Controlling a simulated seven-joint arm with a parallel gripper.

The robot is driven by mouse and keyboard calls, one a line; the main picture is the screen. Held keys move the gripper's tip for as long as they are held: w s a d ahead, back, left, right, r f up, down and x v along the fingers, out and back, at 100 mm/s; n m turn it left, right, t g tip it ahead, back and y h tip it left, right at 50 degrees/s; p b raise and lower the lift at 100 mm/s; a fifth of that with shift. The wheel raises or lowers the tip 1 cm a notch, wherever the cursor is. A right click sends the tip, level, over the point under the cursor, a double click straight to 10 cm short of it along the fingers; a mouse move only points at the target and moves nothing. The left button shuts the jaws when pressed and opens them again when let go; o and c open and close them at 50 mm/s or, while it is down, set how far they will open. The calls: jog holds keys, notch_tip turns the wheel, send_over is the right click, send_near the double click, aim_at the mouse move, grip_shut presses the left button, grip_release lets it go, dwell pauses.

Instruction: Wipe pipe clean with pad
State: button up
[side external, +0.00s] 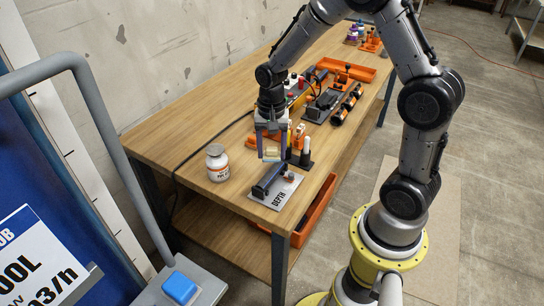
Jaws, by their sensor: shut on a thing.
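My gripper (271,154) points down over the near half of the bench and is shut on a small pale yellowish pad (272,153). A dark pipe (270,180) lies on a grey plate marked DEPTH (284,196) near the bench's front end. The pad is just beyond the pipe in the picture and seems to be above it. I cannot tell whether they touch. The pipe's surface is too small to show any dirt.
A white jar (217,163) stands left of the plate. Dark and white upright bottles (306,152) stand close at the right. Orange tools and holders (338,98) crowd the bench behind. Bare wood (185,150) is free at the left. A black cable (215,138) crosses it.

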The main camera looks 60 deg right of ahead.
jog(key=shift+r, duration=1.7)
